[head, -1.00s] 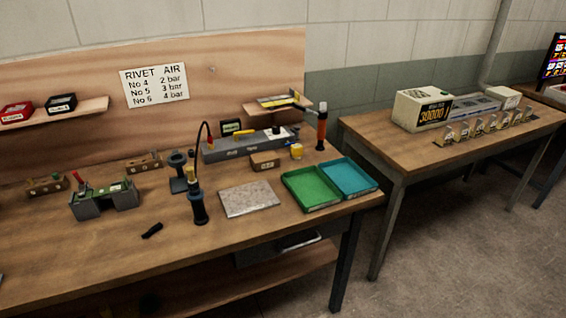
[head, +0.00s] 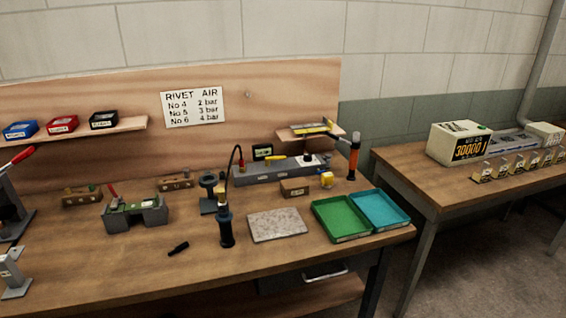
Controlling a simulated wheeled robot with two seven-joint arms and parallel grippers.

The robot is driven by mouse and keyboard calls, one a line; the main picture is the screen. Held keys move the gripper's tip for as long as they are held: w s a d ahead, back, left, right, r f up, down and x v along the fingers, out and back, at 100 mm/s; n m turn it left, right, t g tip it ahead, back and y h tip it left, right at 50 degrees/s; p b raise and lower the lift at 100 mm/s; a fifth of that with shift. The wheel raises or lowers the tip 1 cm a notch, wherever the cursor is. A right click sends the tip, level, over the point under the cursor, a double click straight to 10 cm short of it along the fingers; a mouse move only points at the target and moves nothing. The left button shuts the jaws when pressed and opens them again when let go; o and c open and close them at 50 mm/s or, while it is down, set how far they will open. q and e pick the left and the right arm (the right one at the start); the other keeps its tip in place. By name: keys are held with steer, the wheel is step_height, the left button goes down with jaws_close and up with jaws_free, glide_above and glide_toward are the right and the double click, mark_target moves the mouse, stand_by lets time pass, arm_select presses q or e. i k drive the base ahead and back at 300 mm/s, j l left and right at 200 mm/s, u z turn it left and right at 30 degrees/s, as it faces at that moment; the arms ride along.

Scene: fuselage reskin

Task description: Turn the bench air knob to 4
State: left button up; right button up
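A long grey unit (head: 262,174) stands at the back of the wooden bench. At its right end is a pale plate with a small dark part (head: 309,158) that may be the bench air knob. It is too small for me to read any number or setting. A white sign (head: 193,107) on the back board reads RIVET AIR: No 4 2 bar, No 5 3 bar, No 6 4 bar. Neither of my grippers is in view.
A dark riveting tool (head: 226,228) stands upright with a hose, beside a grey plate (head: 278,224). Green (head: 341,218) and teal (head: 380,211) trays lie at the bench's right. A second table (head: 420,178) stands right.

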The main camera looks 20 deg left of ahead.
mark_target(307, 157)
steer(key=i+j+z, duration=0.15)
steer(key=j+z, duration=0.3)
steer(key=j, duration=0.5)
steer(key=j+z, duration=0.45)
steer(key=j, duration=0.45)
